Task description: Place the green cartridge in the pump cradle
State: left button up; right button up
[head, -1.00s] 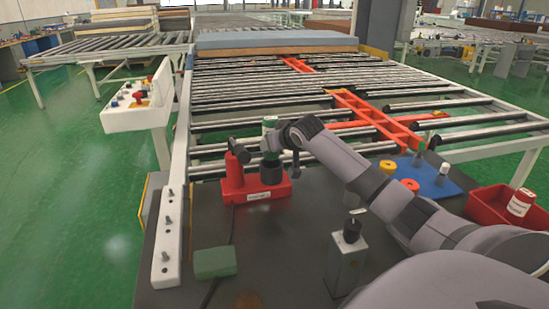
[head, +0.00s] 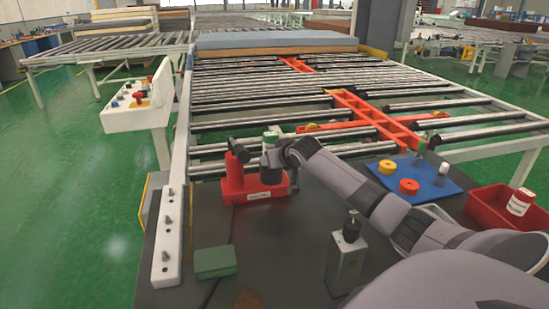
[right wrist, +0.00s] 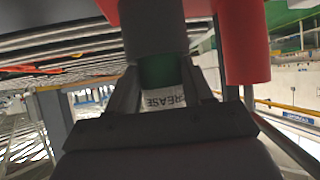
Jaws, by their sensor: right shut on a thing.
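The green cartridge (head: 270,138) with a white label is upright over the dark cup-like cradle (head: 271,173) of the red pump (head: 234,187). My right gripper (head: 272,156) is shut on the cartridge. In the right wrist view the cartridge (right wrist: 165,98), with part of the word GREASE showing, is between my fingers. Its green end meets the dark cradle (right wrist: 153,25); I cannot tell how far inside it is. The red pump column (right wrist: 243,45) is close beside the right gripper. My left gripper is not in view.
A blue mat (head: 440,186) holds yellow and red round parts and a green-topped post. A red bin (head: 485,205) with a red-and-white can is at right. A grey post (head: 346,262) and a green box (head: 215,262) stand nearer. Rollers (head: 220,148) lie behind the pump.

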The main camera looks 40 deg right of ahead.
jog(key=o, duration=1.2)
jog(key=shift+s+a+f, duration=0.1)
jog(key=shift+s+f, duration=0.05)
jog(key=shift+f, duration=0.35)
jog(key=shift+r, duration=0.45)
jog(key=v, duration=0.6)
jog(key=r+v, duration=0.1)
jog(key=v, duration=0.5)
jog(key=shift+w, duration=0.25)
jog(key=shift+s+f, duration=0.1)
